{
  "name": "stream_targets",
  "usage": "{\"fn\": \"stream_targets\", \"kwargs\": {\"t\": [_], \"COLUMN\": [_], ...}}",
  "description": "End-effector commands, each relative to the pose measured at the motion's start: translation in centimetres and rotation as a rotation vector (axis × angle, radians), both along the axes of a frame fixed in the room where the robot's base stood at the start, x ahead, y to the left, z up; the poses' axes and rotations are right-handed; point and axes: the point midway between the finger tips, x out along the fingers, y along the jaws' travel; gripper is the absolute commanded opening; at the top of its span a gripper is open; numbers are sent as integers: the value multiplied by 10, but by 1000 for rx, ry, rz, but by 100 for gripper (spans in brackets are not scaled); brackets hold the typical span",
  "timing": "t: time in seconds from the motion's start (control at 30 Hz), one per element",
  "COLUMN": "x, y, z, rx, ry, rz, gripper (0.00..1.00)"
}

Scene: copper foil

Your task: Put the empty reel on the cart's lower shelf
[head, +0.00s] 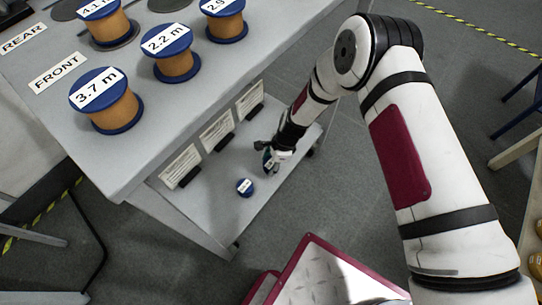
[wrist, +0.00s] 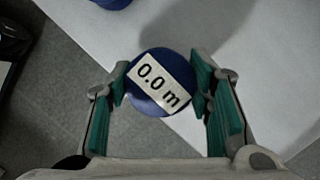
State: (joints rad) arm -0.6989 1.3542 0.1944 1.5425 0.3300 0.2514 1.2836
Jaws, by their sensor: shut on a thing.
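My gripper (head: 270,157) is low beside the cart, at its lower shelf (head: 262,196). It is shut on a blue empty reel (wrist: 162,82) labelled "0.0 m", which sits between the green-padded fingers in the wrist view. In the head view the held reel (head: 267,160) is small and partly hidden by the gripper. In the wrist view it overlaps the shelf's edge, with pale shelf (wrist: 275,75) to the right and grey floor to the left. I cannot tell whether it touches the shelf.
Another blue reel (head: 245,186) stands on the lower shelf, left of my gripper. Several label cards (head: 217,131) stand along that shelf. The cart top (head: 165,115) holds copper-coloured reels, including "3.7 m" (head: 105,98) and "2.2 m" (head: 170,52). The shelf's near end looks bare.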

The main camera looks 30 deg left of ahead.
Motion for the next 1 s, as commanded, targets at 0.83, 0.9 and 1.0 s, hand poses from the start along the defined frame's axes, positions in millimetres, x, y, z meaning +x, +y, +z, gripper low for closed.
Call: {"fn": "stream_targets", "kwargs": {"t": [0.83, 0.9, 1.0], "x": [51, 51, 51], "y": [26, 26, 26], "z": [-41, -40, -41], "rx": [-1, -1, -1], "ry": [1, 1, 1], "rz": [0, 0, 0], "gripper": [19, 19, 19]}}
